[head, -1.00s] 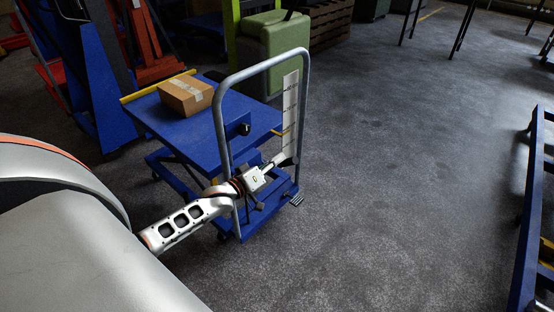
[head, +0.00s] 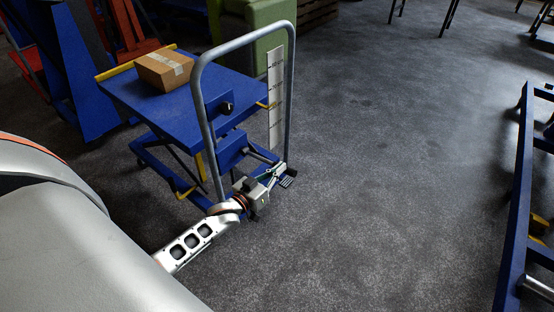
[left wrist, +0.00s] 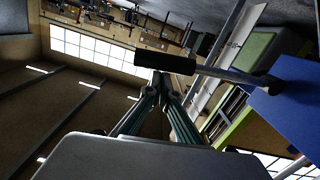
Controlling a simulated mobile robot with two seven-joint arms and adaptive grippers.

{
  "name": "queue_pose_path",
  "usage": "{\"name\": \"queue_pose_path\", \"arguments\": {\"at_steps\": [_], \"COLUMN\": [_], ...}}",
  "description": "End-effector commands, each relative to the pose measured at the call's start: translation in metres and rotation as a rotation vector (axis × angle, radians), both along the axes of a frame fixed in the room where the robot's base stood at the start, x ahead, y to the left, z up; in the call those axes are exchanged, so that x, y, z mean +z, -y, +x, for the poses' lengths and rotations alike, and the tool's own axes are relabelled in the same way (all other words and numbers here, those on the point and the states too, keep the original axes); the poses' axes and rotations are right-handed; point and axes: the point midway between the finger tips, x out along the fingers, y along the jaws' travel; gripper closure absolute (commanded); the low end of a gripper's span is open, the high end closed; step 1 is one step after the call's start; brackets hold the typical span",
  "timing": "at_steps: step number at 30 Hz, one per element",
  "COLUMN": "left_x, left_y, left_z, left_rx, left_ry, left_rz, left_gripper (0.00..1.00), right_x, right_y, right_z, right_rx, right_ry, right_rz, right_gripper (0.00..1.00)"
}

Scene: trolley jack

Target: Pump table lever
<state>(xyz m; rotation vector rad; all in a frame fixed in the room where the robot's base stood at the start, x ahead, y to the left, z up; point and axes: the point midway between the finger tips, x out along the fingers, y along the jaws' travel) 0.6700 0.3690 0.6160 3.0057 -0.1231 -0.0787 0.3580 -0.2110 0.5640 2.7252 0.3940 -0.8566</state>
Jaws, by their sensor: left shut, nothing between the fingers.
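The blue lift table (head: 120,90) stands at centre left in the head view, with a tall grey push handle (head: 203,130) at its near end. A small dark pedal lever (head: 289,181) sits low at the handle's right foot. My left gripper (head: 279,169) is shut and empty, just above and beside this pedal. Whether they touch I cannot tell. In the left wrist view the closed fingers (left wrist: 162,80) point at a black bar end (left wrist: 165,62) on a grey rod, seemingly the lever, close in front of the tips. My right gripper is not in view.
A cardboard box (head: 165,70) rests on the table top. A white scale strip (head: 275,100) stands inside the handle. Blue and red equipment (head: 75,75) is behind left, a green container (head: 262,40) behind. A blue frame (head: 517,200) stands at far right. The floor between is clear.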

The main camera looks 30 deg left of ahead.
Motion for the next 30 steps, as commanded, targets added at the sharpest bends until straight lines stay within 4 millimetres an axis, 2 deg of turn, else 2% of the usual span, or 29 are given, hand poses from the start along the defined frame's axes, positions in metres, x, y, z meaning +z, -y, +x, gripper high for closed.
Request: {"name": "queue_pose_path", "arguments": {"at_steps": [1, 9, 30], "left_x": [-0.016, -0.035, -0.044], "left_y": [0.002, 0.006, 0.009], "left_z": [-0.003, -0.002, -0.004], "left_rx": [0.001, 0.000, -0.002], "left_ry": [-0.010, -0.006, -0.013], "left_rz": [0.027, 0.056, 0.056], "left_gripper": [1.00, 1.00, 1.00], "right_x": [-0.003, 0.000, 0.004], "right_y": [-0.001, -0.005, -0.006], "right_z": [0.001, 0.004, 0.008], "right_rx": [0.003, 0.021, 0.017], "right_ry": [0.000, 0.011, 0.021], "right_rz": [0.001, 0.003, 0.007], "right_gripper": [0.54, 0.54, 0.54]}}
